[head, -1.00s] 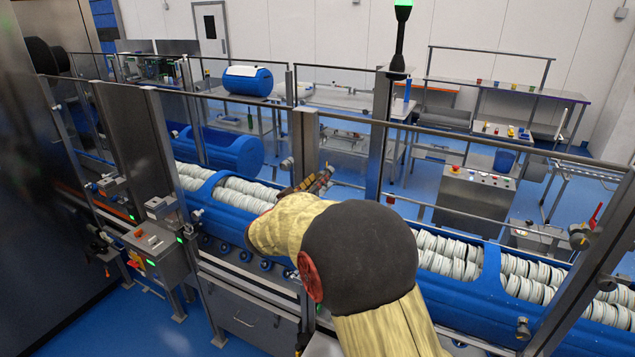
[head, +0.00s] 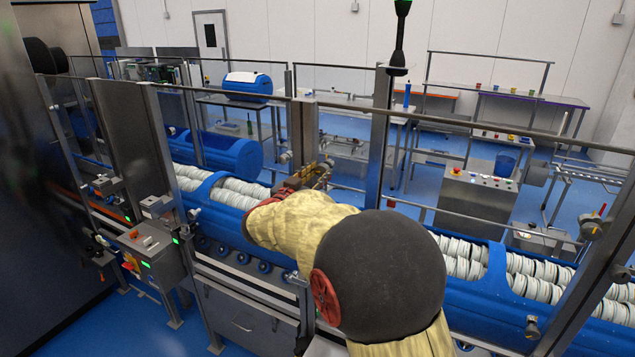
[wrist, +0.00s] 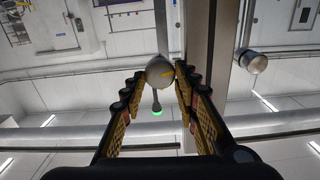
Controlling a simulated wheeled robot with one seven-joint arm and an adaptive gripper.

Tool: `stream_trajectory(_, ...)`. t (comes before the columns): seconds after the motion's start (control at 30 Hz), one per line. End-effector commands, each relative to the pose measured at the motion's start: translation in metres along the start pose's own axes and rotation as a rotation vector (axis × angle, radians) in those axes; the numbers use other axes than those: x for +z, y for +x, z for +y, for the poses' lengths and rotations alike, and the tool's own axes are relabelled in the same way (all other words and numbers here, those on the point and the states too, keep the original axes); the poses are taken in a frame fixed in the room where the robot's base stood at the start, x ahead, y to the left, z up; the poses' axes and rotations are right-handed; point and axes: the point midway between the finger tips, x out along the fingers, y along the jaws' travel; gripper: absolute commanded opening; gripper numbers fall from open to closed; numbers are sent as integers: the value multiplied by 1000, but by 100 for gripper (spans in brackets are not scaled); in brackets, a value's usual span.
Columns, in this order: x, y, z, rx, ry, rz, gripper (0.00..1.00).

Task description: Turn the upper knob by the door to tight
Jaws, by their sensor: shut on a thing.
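In the wrist view, a round grey metal knob (wrist: 159,71) with a small yellow mark sits between the fingertips of my gripper (wrist: 160,76). The fingers are shut on its two sides. A second round grey knob (wrist: 252,62) shows to the right, apart from my gripper. In the head view, my gripper (head: 312,178) is beside the steel door post (head: 305,138), at the far end of my arm. The held knob is not clear there, and I cannot read its setting. A grey knob-like fitting (head: 285,158) shows left of the post.
The guard rail (head: 450,122) and another upright post (head: 377,150) stand close to my arm. Behind and below runs a blue tub carrier (head: 225,190) with white rolls. A control box (head: 150,245) stands at the left. Open blue floor lies beyond the line.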

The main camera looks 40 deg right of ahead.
Motion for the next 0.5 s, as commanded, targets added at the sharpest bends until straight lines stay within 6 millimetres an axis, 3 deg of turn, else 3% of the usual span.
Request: stream_trajectory(0.5, 5, 0, 2, -1, 493, 0, 5)
